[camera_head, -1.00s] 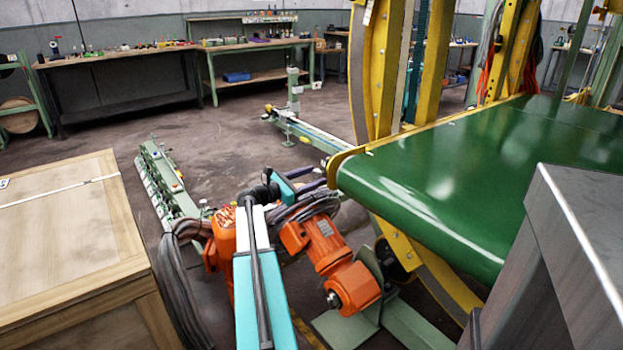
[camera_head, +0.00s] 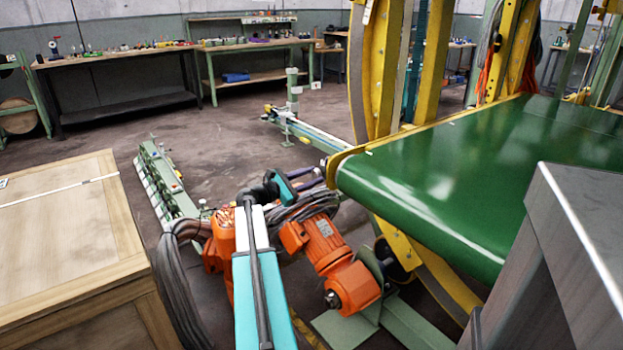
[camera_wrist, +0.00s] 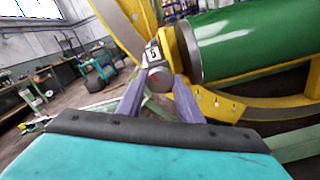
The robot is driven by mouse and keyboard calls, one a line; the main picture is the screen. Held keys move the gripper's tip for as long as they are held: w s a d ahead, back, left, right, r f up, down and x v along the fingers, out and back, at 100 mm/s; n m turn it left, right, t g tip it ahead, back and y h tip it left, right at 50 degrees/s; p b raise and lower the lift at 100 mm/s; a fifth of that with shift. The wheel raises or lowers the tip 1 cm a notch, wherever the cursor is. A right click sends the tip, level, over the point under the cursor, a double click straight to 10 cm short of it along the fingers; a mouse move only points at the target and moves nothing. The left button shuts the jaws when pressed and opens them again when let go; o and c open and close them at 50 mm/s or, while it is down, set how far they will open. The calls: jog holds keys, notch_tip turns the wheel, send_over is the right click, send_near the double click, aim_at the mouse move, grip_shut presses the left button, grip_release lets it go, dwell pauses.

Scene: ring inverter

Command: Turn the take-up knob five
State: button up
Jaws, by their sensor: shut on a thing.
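The take-up knob (camera_wrist: 160,78) is a grey round knob with a reddish mark on its face. A small white label with a dark "5" (camera_wrist: 152,54) is just above it. My gripper (camera_wrist: 159,84) has two purple fingers, one on each side of the knob, and is shut on it. The purple fingers also show in the head view (camera_head: 308,184), by the near left corner of the green belt. I cannot make out the knob clearly there.
The green conveyor belt (camera_head: 440,185) and its yellow frame (camera_wrist: 186,58) are close beside the knob. A wooden crate (camera_head: 60,230) stands at left. Workbenches (camera_head: 120,62) line the far wall, with open floor before them.

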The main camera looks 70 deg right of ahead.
jog(key=shift+m+b, duration=0.3)
jog(key=shift+m, duration=0.9)
jog(key=o, duration=1)
jog(key=shift+o, duration=0.2)
jog(key=p+v, duration=0.1)
jog(key=v, duration=1.3)
jog(key=shift+p, duration=0.4)
jog(key=shift+s, duration=0.2)
